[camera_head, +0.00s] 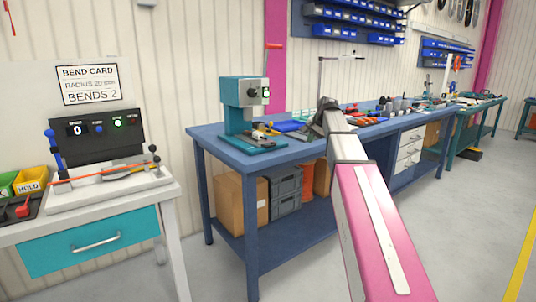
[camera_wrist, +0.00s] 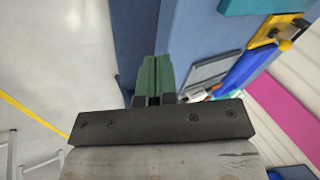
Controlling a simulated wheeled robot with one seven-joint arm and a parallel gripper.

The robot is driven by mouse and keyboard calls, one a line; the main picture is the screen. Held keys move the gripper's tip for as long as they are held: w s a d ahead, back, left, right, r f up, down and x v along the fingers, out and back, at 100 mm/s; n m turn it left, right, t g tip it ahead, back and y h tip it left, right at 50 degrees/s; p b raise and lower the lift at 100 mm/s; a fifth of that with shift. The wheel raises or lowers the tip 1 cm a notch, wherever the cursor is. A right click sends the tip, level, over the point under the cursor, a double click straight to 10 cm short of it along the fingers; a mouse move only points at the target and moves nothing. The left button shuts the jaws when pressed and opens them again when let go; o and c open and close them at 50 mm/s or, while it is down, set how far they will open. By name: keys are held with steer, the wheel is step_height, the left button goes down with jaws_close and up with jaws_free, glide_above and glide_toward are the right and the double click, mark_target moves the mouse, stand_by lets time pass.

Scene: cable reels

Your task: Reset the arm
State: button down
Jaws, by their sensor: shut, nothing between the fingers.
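My pink and grey arm (camera_head: 375,225) reaches from the lower right of the head view up toward the blue workbench. Its dark far end overlaps the bench's front edge in the picture, and the fingers cannot be made out there. In the wrist view my gripper (camera_wrist: 154,62) has green fingers pressed together, with nothing between them. Beyond the fingers in that view are a bluish surface, grey floor and, at right, blurred blue and yellow items. I cannot tell how far the gripper is from the bench.
The blue workbench (camera_head: 228,165) carries a teal press (camera_head: 240,105) and several small parts. A cardboard box (camera_head: 240,200) and grey crates (camera_head: 285,190) sit beneath. At left, a white bench (camera_head: 110,215) holds a bending device (camera_head: 95,130). Floor (camera_head: 470,220) at right is clear.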

steer(key=s+f+n+g, duration=0.1)
steer(key=s+f, duration=0.3)
steer(key=f, duration=0.4)
steer(key=s+f+n+h, duration=0.1)
steer(key=s+f, duration=0.4)
steer(key=f, duration=0.2)
steer(key=s+f+n+g, duration=0.1)
steer(key=s+f, duration=0.3)
steer(key=f, duration=0.4)
steer(key=s+f+n+g+h, duration=0.2)
steer(key=s+f+n, duration=0.2)
steer(key=s+f, duration=1.3)
steer(key=s, duration=0.3)
steer(key=shift+a+g, duration=0.15)
steer(key=shift+g, duration=0.15)
